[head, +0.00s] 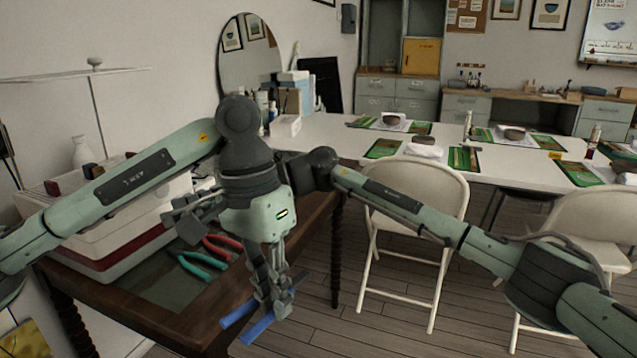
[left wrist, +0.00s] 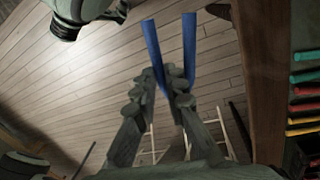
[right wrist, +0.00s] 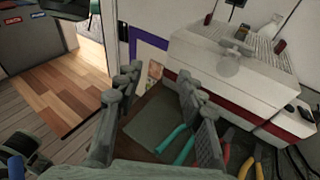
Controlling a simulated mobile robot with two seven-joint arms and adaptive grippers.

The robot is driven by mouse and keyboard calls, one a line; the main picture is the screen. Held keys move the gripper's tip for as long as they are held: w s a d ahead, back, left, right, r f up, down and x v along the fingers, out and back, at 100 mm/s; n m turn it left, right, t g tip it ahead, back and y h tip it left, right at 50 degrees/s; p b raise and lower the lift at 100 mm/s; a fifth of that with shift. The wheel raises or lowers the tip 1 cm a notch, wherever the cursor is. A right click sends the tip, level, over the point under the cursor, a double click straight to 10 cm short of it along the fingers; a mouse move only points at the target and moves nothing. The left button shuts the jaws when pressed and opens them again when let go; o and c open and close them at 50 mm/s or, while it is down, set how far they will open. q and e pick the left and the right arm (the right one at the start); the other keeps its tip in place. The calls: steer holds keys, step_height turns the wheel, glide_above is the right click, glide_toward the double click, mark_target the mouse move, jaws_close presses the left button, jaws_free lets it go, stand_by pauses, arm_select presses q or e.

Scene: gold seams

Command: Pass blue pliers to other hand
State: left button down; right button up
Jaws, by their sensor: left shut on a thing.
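The blue pliers (head: 254,328) are held in my left gripper (head: 272,300), past the front edge of the small wooden table. In the left wrist view the two blue handles (left wrist: 190,45) stick out beyond the fingers (left wrist: 163,85), with floor behind them; the pliers' head is hidden in the grip. My right gripper (head: 190,212) is farther left and higher in the head view, partly hidden behind my left wrist. In the right wrist view its fingers (right wrist: 155,95) are apart with nothing between them, above the table. It is not touching the blue pliers.
Teal pliers (head: 200,265) and red pliers (head: 222,248) lie on the wooden table (head: 205,318), by a white and red case (head: 95,250). In the right wrist view yellow-handled pliers (right wrist: 247,168) also lie there. A white folding chair (head: 415,190) and long white table (head: 340,133) stand right.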

steer(key=d+r+n+g+h, duration=0.15)
steer(key=d+n+h, duration=0.4)
steer(key=d, duration=0.55)
steer(key=d+r+n+h, duration=0.35)
steer(key=d+h, duration=0.35)
steer(key=d, duration=0.4)
steer(key=x, duration=1.2)
steer(key=shift+f+n, duration=0.3)
steer(key=shift+n, duration=0.1)
arm_select(q)
steer(key=shift+s, duration=0.1)
arm_select(e)
steer(key=shift+a, duration=0.1)
jaws_close()
arm_select(q)
steer(key=c, duration=1.5)
jaws_free()
steer(key=shift+o, duration=0.2)
